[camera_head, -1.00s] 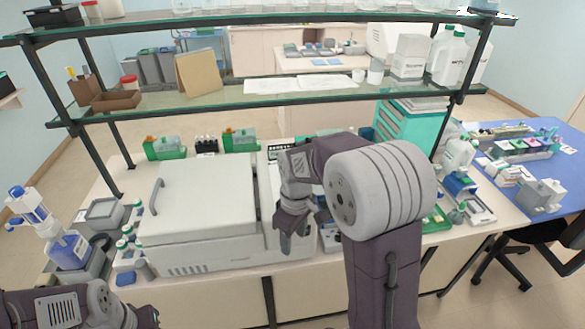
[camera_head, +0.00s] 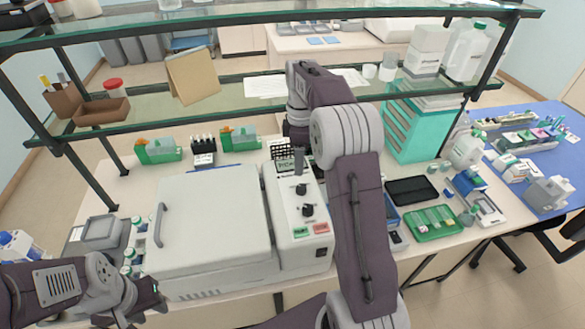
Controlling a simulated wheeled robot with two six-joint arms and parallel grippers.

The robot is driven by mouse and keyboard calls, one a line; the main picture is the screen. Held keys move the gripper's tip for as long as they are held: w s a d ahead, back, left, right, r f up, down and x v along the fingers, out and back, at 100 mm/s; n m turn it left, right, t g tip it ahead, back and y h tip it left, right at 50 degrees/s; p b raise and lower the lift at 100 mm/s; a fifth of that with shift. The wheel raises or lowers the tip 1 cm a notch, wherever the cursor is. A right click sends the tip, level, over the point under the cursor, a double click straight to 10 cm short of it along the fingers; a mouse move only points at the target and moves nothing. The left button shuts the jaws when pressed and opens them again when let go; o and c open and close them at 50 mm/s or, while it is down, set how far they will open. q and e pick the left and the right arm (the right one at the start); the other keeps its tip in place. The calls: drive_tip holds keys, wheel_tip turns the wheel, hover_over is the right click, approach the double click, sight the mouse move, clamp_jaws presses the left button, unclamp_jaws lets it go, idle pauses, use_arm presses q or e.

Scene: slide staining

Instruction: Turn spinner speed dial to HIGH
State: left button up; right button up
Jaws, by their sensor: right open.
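The spinner is a white machine with a closed lid (camera_head: 205,220) and a control panel (camera_head: 283,205) on its right side. The panel carries a display (camera_head: 284,154), an upper black dial (camera_head: 301,189), a lower black dial (camera_head: 307,211), a green button (camera_head: 300,232) and a red button (camera_head: 321,229). Dial labels are too small to read, so I cannot tell which is speed or its setting. My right gripper (camera_head: 298,162) is open, pointing down just beyond the upper dial, apparently not touching it. My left gripper (camera_head: 150,303) is low at the left, in front of the spinner; its jaws are unclear.
A glass shelf (camera_head: 230,100) spans above the bench, close to my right arm. Green-based racks (camera_head: 157,151) stand behind the spinner. A green tray (camera_head: 433,223) and a black tray (camera_head: 412,190) lie to the right. Small bottles (camera_head: 132,258) stand at the spinner's left.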

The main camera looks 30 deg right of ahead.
sight(301, 187)
drive_tip(key=s+f, duration=0.1)
drive_tip(key=f, duration=0.1)
drive_tip(key=s+f, duration=0.1)
drive_tip(key=shift+s+a+f+p, duration=0.15)
drive_tip(key=shift+s+f+p, duration=0.2)
drive_tip(key=shift+f, duration=0.05)
drive_tip(key=f, duration=0.2)
drive_tip(key=w+f+p, duration=0.1)
drive_tip(key=f, duration=0.2)
drive_tip(key=shift+w, duration=0.15)
drive_tip(key=shift+s+r, duration=0.15)
drive_tip(key=shift+s, duration=0.2)
drive_tip(key=shift+c, duration=0.5)
drive_tip(key=c, duration=0.6)
use_arm(q)
drive_tip(key=shift+s+r, duration=0.65)
drive_tip(key=shift+r, duration=0.3)
use_arm(e)
clamp_jaws()
